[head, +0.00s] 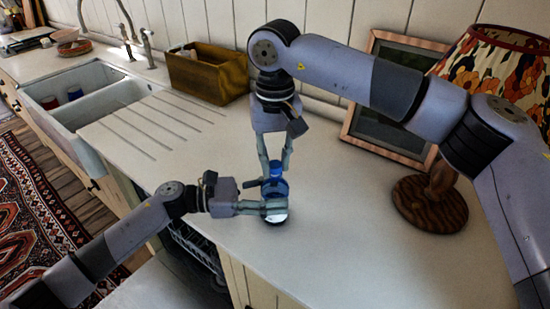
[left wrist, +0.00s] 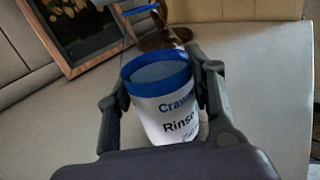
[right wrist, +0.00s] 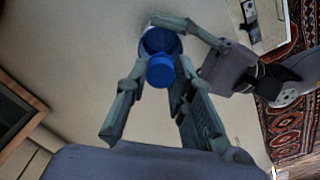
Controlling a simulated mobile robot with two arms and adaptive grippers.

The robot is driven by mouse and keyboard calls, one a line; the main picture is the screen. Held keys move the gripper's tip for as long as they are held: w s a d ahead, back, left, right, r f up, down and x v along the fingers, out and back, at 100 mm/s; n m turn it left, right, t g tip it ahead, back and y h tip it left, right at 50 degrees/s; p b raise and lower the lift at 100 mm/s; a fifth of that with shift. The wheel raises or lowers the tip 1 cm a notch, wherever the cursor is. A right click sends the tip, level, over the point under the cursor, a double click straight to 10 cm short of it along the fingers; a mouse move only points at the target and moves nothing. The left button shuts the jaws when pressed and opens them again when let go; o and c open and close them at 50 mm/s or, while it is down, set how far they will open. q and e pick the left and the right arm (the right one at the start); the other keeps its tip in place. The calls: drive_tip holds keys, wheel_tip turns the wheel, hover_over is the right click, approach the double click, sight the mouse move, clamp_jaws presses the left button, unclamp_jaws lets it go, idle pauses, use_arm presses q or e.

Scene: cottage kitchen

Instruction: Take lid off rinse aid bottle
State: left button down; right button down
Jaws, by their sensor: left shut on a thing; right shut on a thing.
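The rinse aid bottle (head: 275,216) is white with a blue top and stands upright on the counter. Its lettering and wide blue rim (left wrist: 157,60) show in the left wrist view, with no lid on the rim. My left gripper (head: 275,206) is shut around the bottle's body from the left. My right gripper (head: 276,166) reaches down from above and is shut on the blue lid (right wrist: 160,70). The lid is above the bottle and looks apart from it. In the right wrist view, the bottle's blue top (right wrist: 160,42) is partly hidden behind the lid.
A double sink (head: 95,92) and drainer grooves lie to the left, with a wooden box (head: 208,74) behind. A framed picture (head: 385,128) and a lamp with a round wooden base (head: 430,208) stand at the right. The counter around the bottle is clear.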

sight(275, 164)
drive_tip(key=shift+r, duration=0.1)
drive_tip(key=shift+r, duration=0.95)
drive_tip(key=shift+r, duration=0.1)
drive_tip(key=shift+r, duration=1.9)
use_arm(q)
drive_tip(key=c, duration=0.7)
unclamp_jaws()
